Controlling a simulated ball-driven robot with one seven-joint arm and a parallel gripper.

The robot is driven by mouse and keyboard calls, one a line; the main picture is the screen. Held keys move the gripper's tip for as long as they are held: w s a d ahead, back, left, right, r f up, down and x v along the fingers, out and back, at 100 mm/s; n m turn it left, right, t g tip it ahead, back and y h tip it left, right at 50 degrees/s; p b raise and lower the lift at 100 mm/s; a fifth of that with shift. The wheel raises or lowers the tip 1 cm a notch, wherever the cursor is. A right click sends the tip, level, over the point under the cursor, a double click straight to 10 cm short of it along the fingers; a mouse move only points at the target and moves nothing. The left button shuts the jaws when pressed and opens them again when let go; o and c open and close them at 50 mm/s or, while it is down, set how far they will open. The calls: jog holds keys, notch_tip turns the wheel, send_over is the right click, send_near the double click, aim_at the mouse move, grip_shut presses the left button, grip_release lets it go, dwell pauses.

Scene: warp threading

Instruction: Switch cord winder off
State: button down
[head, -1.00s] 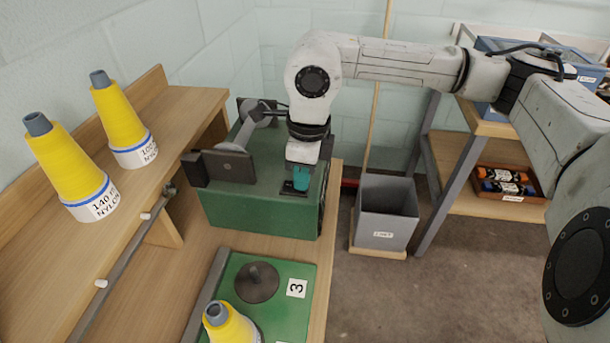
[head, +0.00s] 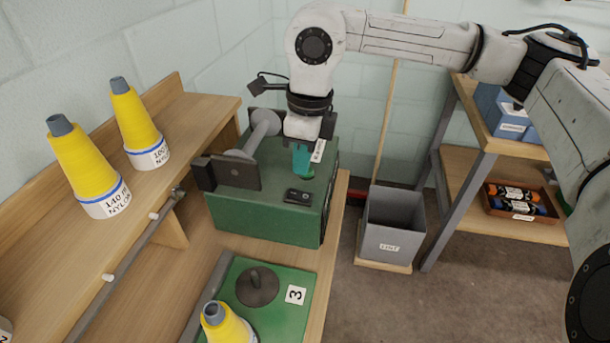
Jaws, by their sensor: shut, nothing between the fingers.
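The cord winder is a green box (head: 262,222) on the wooden bench, with a grey spindle (head: 262,131) and a dark plate (head: 236,172) on its top. A small black switch (head: 298,197) lies on its top near the front right; its on or off position is too small to tell. My gripper (head: 303,174), with teal fingers, is shut and empty. It points down just behind the switch in the picture and appears apart from it. Part of the winder's top behind the gripper is hidden by my arm.
Yellow cones (head: 136,122) stand on the wooden shelf at left. A green board (head: 277,298) with a dark disc and another yellow cone (head: 226,325) is in front of the winder. A grey bin (head: 391,225) stands on the floor at right, beside a shelf rack (head: 455,165).

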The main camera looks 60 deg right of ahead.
notch_tip(320, 180, up, 7)
jog(key=shift+s+d+r, duration=0.2)
jog(key=shift+s+d, duration=0.1)
jog(key=shift+s, duration=0.15)
dwell(0.5)
